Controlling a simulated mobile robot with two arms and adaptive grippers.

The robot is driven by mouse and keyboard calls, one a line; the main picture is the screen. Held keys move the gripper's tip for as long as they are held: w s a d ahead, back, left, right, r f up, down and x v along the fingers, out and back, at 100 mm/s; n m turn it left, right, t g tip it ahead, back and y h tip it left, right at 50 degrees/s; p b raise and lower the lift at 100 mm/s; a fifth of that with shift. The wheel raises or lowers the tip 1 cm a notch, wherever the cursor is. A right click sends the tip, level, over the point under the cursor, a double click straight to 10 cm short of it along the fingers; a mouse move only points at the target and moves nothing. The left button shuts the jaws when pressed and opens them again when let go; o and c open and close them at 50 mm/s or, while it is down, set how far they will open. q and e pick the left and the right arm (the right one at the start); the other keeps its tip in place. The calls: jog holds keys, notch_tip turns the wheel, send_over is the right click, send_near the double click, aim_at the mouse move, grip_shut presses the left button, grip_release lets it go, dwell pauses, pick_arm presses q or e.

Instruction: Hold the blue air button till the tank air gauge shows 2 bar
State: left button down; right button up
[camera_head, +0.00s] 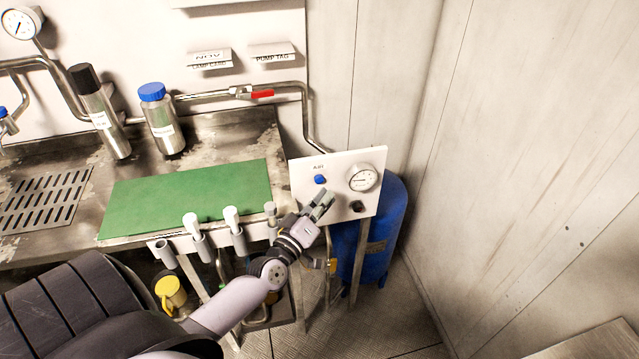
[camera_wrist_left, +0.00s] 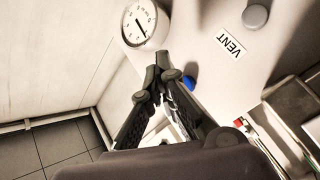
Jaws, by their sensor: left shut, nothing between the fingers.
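The white air panel (camera_head: 306,187) stands at the right end of the bench. It carries the blue air button (camera_head: 320,180) and, to its right, the round tank air gauge (camera_head: 362,177). My left gripper (camera_head: 326,198) is shut and empty, its tips just below and right of the button in the head view. In the left wrist view the gripper (camera_wrist_left: 164,68) points between the gauge (camera_wrist_left: 146,23) and the blue button (camera_wrist_left: 187,84). The tips appear off the button. The gauge reading is too small to tell. My right gripper is not in view.
A dark knob (camera_head: 357,206) sits below the gauge. The wrist view shows a VENT label (camera_wrist_left: 231,43) beside a grey knob (camera_wrist_left: 256,16). A blue tank (camera_head: 387,232) stands behind the panel. Capped handles (camera_head: 232,218) line the bench front. A wall closes the right side.

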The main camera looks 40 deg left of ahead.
aim_at(319, 180)
pick_arm(q)
jog(key=shift+w+a, duration=0.4)
jog(key=shift+a, duration=0.1)
dwell(1.2)
jog(key=shift+w+a, duration=0.3)
jog(key=shift+w+a, duration=0.25)
jog(key=shift+a, duration=0.1)
dwell(5.7)
